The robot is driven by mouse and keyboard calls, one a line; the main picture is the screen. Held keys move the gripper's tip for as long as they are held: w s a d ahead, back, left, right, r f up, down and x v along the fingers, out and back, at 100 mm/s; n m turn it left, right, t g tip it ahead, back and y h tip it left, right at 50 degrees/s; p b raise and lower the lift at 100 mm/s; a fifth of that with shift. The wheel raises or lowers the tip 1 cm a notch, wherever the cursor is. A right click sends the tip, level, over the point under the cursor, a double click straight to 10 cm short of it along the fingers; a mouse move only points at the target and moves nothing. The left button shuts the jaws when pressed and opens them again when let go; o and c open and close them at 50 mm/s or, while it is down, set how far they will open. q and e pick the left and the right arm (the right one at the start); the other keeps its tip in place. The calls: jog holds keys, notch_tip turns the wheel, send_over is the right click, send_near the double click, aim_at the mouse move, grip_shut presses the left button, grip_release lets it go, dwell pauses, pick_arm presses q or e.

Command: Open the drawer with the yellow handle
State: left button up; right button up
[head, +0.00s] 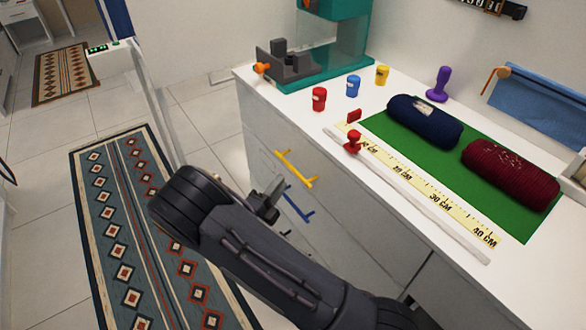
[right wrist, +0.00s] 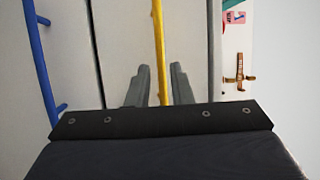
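The yellow handle (head: 296,168) is a bar on the upper drawer front (head: 262,150) of the white cabinet. The drawer looks shut. My right gripper (head: 274,194) is in front of the cabinet, just left of and below the yellow handle in the head view, apparently a little short of it. In the right wrist view the gripper (right wrist: 160,80) is open, and the yellow handle (right wrist: 158,40) runs upright in line with the gap between its fingers. No contact shows. My left gripper is in neither view.
A blue handle (head: 298,203) is on the drawer below. The white countertop (head: 300,112) holds red, blue and yellow spools, a ruler (head: 425,192), a green mat and yarn rolls (head: 425,120). A patterned rug (head: 125,215) lies on the open floor at left.

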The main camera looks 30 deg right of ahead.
aim_at(292, 167)
jog(key=x, duration=0.7)
jog(key=shift+d, duration=0.1)
jog(key=shift+s, duration=0.1)
jog(key=shift+c, duration=0.4)
grip_shut()
